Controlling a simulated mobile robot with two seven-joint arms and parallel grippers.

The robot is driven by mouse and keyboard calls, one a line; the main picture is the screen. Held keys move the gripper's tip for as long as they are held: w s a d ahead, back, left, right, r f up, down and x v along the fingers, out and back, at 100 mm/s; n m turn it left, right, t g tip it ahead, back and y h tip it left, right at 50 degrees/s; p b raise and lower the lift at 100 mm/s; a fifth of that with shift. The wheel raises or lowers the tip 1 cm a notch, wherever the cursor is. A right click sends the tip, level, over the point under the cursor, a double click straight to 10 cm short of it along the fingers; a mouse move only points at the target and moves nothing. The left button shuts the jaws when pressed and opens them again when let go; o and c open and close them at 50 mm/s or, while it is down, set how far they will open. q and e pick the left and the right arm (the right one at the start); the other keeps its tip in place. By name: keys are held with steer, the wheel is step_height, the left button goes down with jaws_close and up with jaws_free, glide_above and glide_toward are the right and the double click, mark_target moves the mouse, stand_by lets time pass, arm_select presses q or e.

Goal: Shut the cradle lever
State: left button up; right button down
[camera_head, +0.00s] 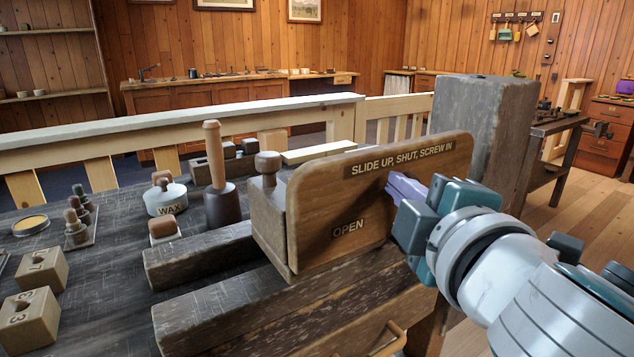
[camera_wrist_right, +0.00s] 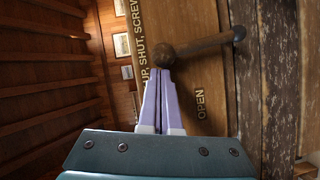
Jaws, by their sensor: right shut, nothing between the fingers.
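The cradle is a dark wooden block with an upright brown board (camera_head: 320,205) marked "SLIDE UP, SHUT, SCREW IN" along its top and "OPEN" lower down. The cradle lever, a brown rod with a round ball end (camera_wrist_right: 165,55), shows in the right wrist view, running to a pivot at the board's edge. In the head view my gripper and arm hide it. My right gripper (camera_head: 394,187) is shut and empty in front of the board's right part. Its purple fingertips (camera_wrist_right: 160,80) are right at the ball; whether they touch cannot be told. My left gripper is not in view.
A thick grey wooden post (camera_head: 485,130) stands behind the board's right end. Dark wooden beams (camera_head: 290,310) lie below the board. A mallet (camera_head: 216,180), a wax pot (camera_head: 166,200) and numbered blocks (camera_head: 28,318) stand to the left on the bench.

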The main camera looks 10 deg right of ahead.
steer(key=d+m+p, duration=0.1)
steer(key=p, duration=0.1)
steer(key=w+d+r+m+g+y+p, duration=0.1)
steer(key=d+p, duration=0.1)
steer(key=w+d+m+g+p, duration=0.1)
steer(key=d+m+p, duration=0.1)
steer(key=p, duration=0.1)
steer(key=shift+r, duration=0.25)
steer(key=shift+w+d+f+m+y+p, duration=0.2)
steer(key=shift+d+m+y+p, duration=0.1)
steer(key=shift+d, duration=0.3)
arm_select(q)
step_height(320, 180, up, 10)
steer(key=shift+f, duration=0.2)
arm_select(e)
steer(key=shift+w+d+f, duration=0.15)
steer(key=shift+d+f, duration=0.05)
steer(key=shift+d, duration=0.3)
arm_select(q)
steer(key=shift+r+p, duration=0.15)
steer(key=shift+p, duration=0.25)
arm_select(e)
steer(key=shift+r, duration=0.1)
